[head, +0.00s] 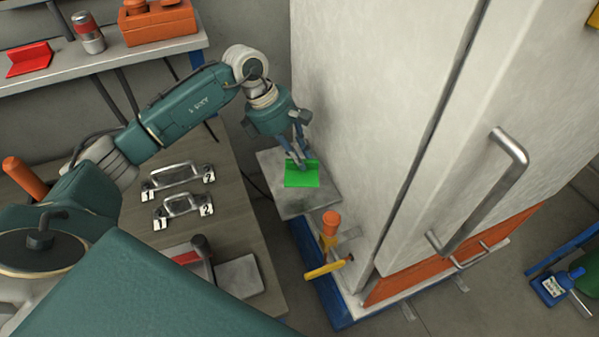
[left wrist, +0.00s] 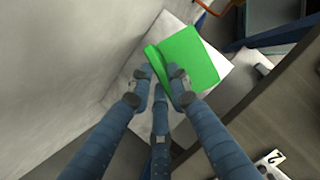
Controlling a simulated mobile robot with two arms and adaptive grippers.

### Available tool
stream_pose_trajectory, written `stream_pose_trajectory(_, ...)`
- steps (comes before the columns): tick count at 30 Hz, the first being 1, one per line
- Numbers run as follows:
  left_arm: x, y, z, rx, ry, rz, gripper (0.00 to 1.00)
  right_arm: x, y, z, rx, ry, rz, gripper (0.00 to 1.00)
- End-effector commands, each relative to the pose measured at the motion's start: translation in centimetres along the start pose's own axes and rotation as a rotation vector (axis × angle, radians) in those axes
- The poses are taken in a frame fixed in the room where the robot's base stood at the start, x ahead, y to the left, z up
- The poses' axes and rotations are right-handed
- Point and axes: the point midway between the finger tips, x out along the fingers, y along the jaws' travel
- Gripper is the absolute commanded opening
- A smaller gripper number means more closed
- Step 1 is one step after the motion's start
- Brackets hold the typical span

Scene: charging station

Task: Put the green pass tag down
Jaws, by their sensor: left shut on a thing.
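The green pass tag (head: 302,178) is a bright green plate with a raised ridge along one edge. It is at a light grey square plate (head: 290,207) beside the tall white cabinet. My left gripper (head: 299,163) is shut on the tag's ridge. In the left wrist view the fingers (left wrist: 163,82) pinch the ridge, and the flat part of the green pass tag (left wrist: 198,60) extends away over the pale plate (left wrist: 226,67). I cannot tell whether the tag touches the plate. My right gripper is not in view.
The white cabinet (head: 375,110) with a long handle (head: 490,190) stands right of the plate. An orange-topped post (head: 330,225) and yellow lever (head: 328,268) are in front. A wooden bench (head: 225,235) holds two numbered handles. A red tag (head: 28,60) lies on the back shelf.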

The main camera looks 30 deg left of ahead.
Motion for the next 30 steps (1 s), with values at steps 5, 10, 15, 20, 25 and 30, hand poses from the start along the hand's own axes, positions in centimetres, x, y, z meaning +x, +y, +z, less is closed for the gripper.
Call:
stream_pose_trajectory(5,2.4,0.0,-0.9,0.0,-0.001,-0.001,0.0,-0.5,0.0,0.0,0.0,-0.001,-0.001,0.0)
stream_pose_trajectory(10,3.4,0.0,-1.3,0.0,-0.001,-0.002,0.0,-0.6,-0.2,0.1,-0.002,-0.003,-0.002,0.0)
stream_pose_trajectory(15,5.7,-0.1,-2.3,-0.001,-0.001,-0.004,0.0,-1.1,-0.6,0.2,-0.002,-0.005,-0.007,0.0)
stream_pose_trajectory(20,6.8,0.1,-2.8,0.001,-0.001,0.001,0.0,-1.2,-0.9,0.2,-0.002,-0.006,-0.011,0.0)
stream_pose_trajectory(25,6.8,0.0,-2.8,0.001,-0.001,0.001,0.0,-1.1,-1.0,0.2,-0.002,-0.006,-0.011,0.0)
stream_pose_trajectory(30,7.0,0.0,-2.8,0.001,-0.001,0.0,0.25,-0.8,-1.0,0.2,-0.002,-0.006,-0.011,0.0)
